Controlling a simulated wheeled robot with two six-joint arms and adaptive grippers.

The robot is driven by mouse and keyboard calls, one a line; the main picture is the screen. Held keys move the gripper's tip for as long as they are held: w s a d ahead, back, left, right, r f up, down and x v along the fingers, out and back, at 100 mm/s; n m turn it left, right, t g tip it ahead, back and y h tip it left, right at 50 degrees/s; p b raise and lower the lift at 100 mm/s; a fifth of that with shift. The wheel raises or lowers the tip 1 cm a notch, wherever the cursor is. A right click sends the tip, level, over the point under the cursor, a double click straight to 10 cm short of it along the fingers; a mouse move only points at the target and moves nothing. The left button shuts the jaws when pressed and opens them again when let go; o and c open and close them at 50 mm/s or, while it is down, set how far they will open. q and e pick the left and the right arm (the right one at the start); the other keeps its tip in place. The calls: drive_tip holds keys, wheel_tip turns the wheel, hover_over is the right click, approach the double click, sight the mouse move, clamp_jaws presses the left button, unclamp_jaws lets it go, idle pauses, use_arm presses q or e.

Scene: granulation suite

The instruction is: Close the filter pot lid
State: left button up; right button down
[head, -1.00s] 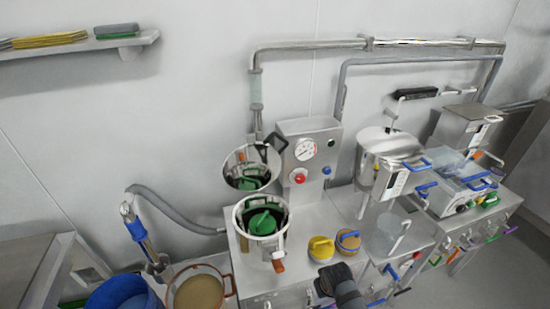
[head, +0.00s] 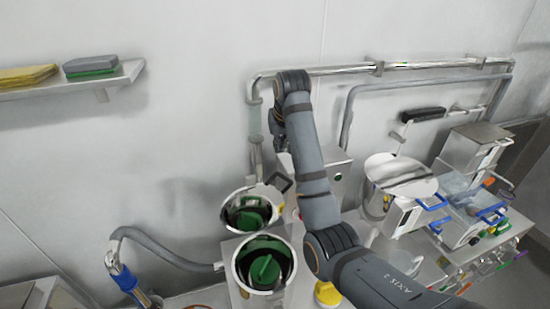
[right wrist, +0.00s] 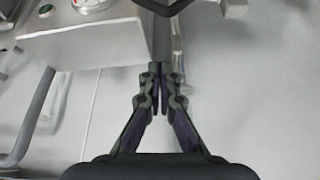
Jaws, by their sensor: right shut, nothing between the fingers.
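The filter pot (head: 238,262) stands open at the lower middle of the head view, with a green part (head: 265,270) inside. Its round metal lid (head: 232,200) is raised behind it, with its inner side and another green part showing. A dark loop handle (head: 281,181) sticks out at the lid's upper right. My right gripper (head: 281,142) is above and behind that handle, apart from it and partly hidden by my arm. The right wrist view shows its fingers (right wrist: 161,98) shut and empty. My left gripper is not in view.
A metal control box (head: 333,170) stands right of the lid, mostly behind my arm; it also shows in the right wrist view (right wrist: 85,42). A wall pipe (head: 345,68) runs behind my arm. A yellow-topped jar (head: 327,293) stands right of the pot.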

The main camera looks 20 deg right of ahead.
use_arm(q)
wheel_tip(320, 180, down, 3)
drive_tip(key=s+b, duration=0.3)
drive_tip(key=b, duration=0.1)
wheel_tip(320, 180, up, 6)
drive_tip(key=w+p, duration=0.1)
drive_tip(key=p, duration=0.6)
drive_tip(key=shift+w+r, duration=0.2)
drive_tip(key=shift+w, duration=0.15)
use_arm(e)
wheel_tip(320, 180, down, 7)
drive_tip(key=shift+f, duration=0.2)
drive_tip(key=shift+a, duration=0.1)
